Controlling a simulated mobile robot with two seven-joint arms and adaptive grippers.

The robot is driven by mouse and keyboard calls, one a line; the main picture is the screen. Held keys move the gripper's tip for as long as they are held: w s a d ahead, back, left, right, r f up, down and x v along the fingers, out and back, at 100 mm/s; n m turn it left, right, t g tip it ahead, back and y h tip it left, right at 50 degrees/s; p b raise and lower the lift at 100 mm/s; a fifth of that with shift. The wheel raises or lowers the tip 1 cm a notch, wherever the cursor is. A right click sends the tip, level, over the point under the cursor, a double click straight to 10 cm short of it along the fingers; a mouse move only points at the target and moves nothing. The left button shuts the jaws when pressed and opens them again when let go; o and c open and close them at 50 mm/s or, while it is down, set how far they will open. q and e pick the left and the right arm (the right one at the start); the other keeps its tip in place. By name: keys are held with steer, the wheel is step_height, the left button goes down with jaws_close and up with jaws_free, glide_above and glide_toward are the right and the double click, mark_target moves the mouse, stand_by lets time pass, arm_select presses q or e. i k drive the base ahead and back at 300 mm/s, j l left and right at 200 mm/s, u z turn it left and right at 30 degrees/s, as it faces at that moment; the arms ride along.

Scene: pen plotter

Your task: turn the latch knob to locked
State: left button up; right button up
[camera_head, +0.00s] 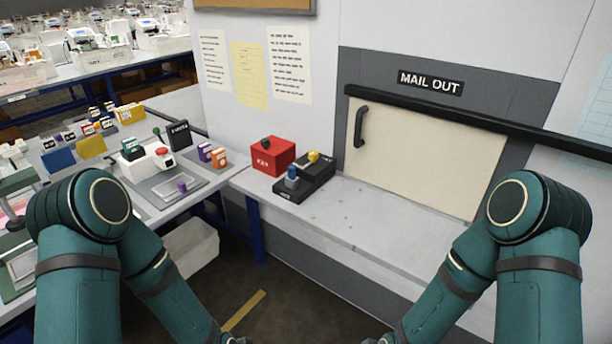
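No knob here is readably labelled as the latch knob. On the grey ledge stand a red box (272,158) with a small black knob (265,143) on top, a black box (318,172) with a yellow knob (313,157), and a smaller black block (291,190) with a blue knob (292,173). Their knob settings are too small to tell. A pale hatch door (420,155) with a black handle (360,127) sits under a "MAIL OUT" sign (430,83). Both my arms reach down to the bottom edge, and neither gripper shows.
A left bench (215,185) holds a white device with a red button (150,163), a grey tray and several coloured boxes. A black rail (470,120) crosses above the hatch. The ledge right of the black box (400,220) is clear. A white bin (192,250) stands below.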

mark_target(312, 156)
steer(key=z, duration=0.5)
steer(key=i+j+z, duration=0.1)
steer(key=z, duration=0.3)
steer(key=j+z, duration=0.55)
steer(key=z, duration=0.2)
steer(key=j+z, duration=0.25)
steer(key=j, duration=0.25)
steer(key=j+z, duration=0.25)
steer(key=j, duration=0.75)
steer(key=k+j+z, duration=0.1)
steer(key=j, duration=0.4)
